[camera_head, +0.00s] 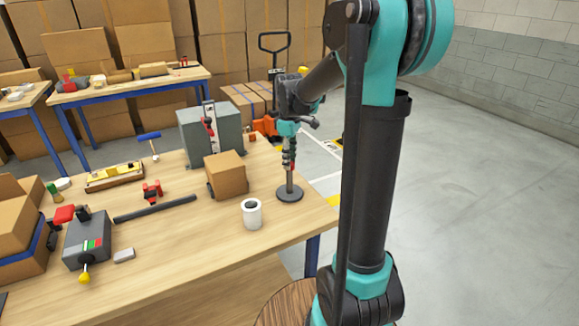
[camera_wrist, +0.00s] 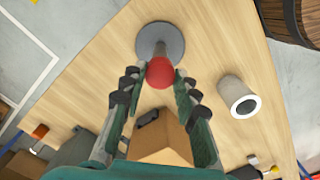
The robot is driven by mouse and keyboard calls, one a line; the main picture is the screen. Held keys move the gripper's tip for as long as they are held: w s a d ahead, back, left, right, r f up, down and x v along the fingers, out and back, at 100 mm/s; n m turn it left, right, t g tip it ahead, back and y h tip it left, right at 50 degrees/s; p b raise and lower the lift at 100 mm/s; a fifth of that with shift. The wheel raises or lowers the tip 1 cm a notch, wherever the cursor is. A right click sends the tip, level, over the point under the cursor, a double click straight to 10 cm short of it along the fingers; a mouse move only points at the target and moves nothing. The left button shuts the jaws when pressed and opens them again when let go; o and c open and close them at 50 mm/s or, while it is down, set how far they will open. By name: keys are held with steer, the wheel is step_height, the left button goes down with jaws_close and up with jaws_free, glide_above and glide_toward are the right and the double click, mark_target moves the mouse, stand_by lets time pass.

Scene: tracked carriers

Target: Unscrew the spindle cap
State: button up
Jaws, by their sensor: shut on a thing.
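The spindle is a thin grey post (camera_head: 290,180) on a round dark base (camera_head: 289,195), upright near the table's right edge. In the wrist view its grey base (camera_wrist: 170,35) shows beyond the red, rounded spindle cap (camera_wrist: 160,72). My gripper (camera_head: 290,160) comes down over the top of the post. In the wrist view my gripper (camera_wrist: 158,84) has its two fingers on either side of the cap, shut on it. The fingers mostly hide the cap in the head view, and the thread is not visible.
A white cylinder (camera_head: 251,214) and a cardboard box (camera_head: 226,175) stand close by on the wooden table (camera_head: 190,250). Further left are a grey machine (camera_head: 205,128), a black bar (camera_head: 155,208) and a grey lever box (camera_head: 87,240). Open floor (camera_head: 480,200) lies right.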

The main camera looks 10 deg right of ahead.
steer(key=n, duration=0.3)
steer(key=o, duration=1)
steer(key=shift+o, duration=0.2)
